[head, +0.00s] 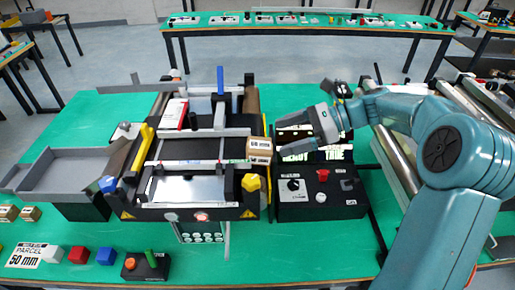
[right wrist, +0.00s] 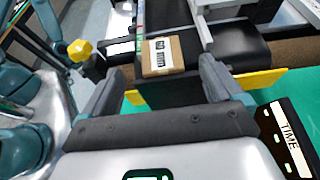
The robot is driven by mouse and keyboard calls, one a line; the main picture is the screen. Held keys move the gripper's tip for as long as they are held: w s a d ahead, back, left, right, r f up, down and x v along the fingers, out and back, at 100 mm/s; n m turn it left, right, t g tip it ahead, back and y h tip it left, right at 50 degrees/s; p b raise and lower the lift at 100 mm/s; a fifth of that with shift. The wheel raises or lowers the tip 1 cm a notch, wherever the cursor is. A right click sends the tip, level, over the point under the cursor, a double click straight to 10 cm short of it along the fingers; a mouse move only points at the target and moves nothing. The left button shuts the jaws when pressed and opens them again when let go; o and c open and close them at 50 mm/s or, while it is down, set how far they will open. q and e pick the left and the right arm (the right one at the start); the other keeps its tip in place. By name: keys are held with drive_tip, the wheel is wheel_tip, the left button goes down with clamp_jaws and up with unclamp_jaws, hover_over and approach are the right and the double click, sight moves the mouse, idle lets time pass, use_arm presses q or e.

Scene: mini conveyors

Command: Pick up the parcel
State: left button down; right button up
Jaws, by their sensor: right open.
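The parcel (head: 262,147) is a small brown box with a white "50 MM" label, at the right side of the mini conveyor (head: 190,150). In the right wrist view the parcel (right wrist: 163,57) shows its labelled top between and just ahead of my two fingertips. My right gripper (head: 287,136) is open and empty, just right of the parcel in the head view. In the right wrist view its fingers (right wrist: 160,72) stand apart on either side of the parcel, with gaps showing. I cannot tell how far their tips are above it. My left gripper is not in view.
A black control box (head: 320,190) with knobs stands right of the conveyor. A yellow knob (head: 251,182) sits close below the parcel. A grey tray (head: 75,172) is at left. Coloured cubes, small boxes and a "PARCEL 50 mm" card (head: 27,255) lie front left. Rollers stand at right.

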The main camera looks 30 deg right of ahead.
sight(260, 145)
drive_tip(key=shift+x, duration=1.1)
drive_tip(key=p+x, duration=0.1)
drive_tip(key=x, duration=0.3)
drive_tip(key=shift+w+a+f, duration=0.1)
drive_tip(key=shift+w+a, duration=0.05)
drive_tip(key=shift+a, duration=0.1)
drive_tip(key=shift+s+d, duration=0.2)
drive_tip(key=shift+s, duration=0.05)
drive_tip(key=shift+w, duration=0.1)
drive_tip(key=c, duration=1.1)
